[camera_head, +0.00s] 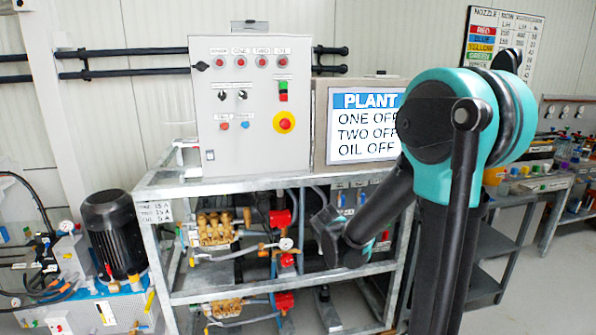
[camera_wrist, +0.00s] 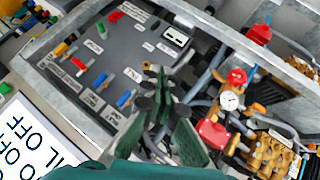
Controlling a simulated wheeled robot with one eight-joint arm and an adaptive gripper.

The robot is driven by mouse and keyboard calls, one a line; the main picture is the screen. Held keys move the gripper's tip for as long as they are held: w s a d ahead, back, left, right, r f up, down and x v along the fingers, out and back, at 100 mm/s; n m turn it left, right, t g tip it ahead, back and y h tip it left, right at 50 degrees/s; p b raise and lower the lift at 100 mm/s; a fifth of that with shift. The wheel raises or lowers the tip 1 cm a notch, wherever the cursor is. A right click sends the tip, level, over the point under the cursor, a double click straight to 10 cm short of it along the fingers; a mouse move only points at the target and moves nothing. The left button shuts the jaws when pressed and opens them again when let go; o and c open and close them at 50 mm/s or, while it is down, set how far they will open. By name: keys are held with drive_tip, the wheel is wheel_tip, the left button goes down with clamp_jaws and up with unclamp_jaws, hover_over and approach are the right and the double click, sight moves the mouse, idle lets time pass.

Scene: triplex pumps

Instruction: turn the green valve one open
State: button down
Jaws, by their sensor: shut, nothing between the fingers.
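In the wrist view, a dark grey panel (camera_wrist: 138,60) carries several small coloured handles with white labels. A small green handle (camera_wrist: 99,28) shows near its upper left part, close to a red one (camera_wrist: 115,17). The labels are too small to read, so I cannot tell whether this green handle is valve one. My gripper (camera_wrist: 154,76) is shut and empty, with its fingertips over the lower right part of the panel, apart from the green handle. In the head view, my arm hides much of the panel area, and the gripper's fingers cannot be made out.
Brass pumps with red parts and a gauge (camera_wrist: 229,100) lie right of my gripper. A metal frame (camera_head: 240,182) surrounds the pumps. A control box (camera_head: 250,100) and a screen (camera_head: 362,125) reading ONE OFF, TWO OFF, OIL OFF stand on top.

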drive_tip(key=s+d+f+m+g+y, duration=0.1)
drive_tip(key=s+d+f+g, duration=0.1)
drive_tip(key=s, duration=1.1)
drive_tip(key=s+d+f+m+g+y, duration=0.2)
drive_tip(key=s+f, duration=0.3)
drive_tip(key=s, duration=0.7)
drive_tip(key=shift+s+d+f+g+y, duration=0.15)
drive_tip(key=shift+s+d+g+y, duration=0.15)
drive_tip(key=shift+s+g, duration=0.15)
